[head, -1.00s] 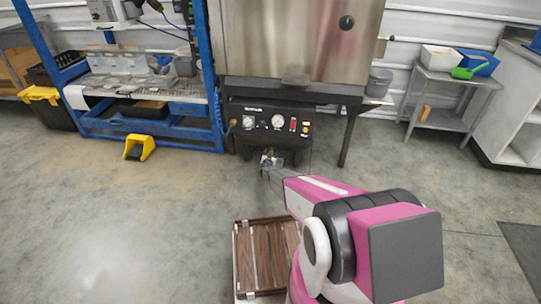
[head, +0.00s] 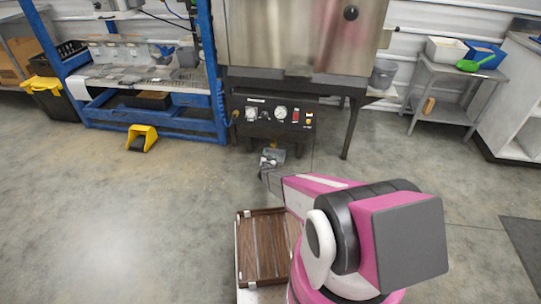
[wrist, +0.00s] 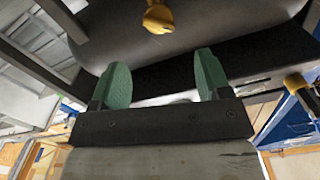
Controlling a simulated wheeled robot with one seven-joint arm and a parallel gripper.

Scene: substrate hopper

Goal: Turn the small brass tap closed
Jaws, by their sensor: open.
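A small brass fitting with a rounded end (wrist: 158,17) shows at the top centre of the wrist view, under a dark rounded body. It lies beyond my fingertips, between their lines and apart from them. A second brass fitting (wrist: 297,82) is at the right edge of the wrist view. I cannot tell for sure which one is the tap. My gripper (wrist: 165,78) is open and empty, its two green fingers spread. In the head view my gripper (head: 271,158) is low, just in front of the black control panel (head: 272,115). A brass fitting (head: 234,116) shows at that panel's left side.
The steel hopper (head: 300,40) stands on dark legs above the panel. A blue frame bench (head: 150,125) is at left, with a yellow pedal (head: 142,138) on the floor. A grey side table (head: 450,72) stands at right. A slatted wooden tray (head: 262,250) is beside my arm.

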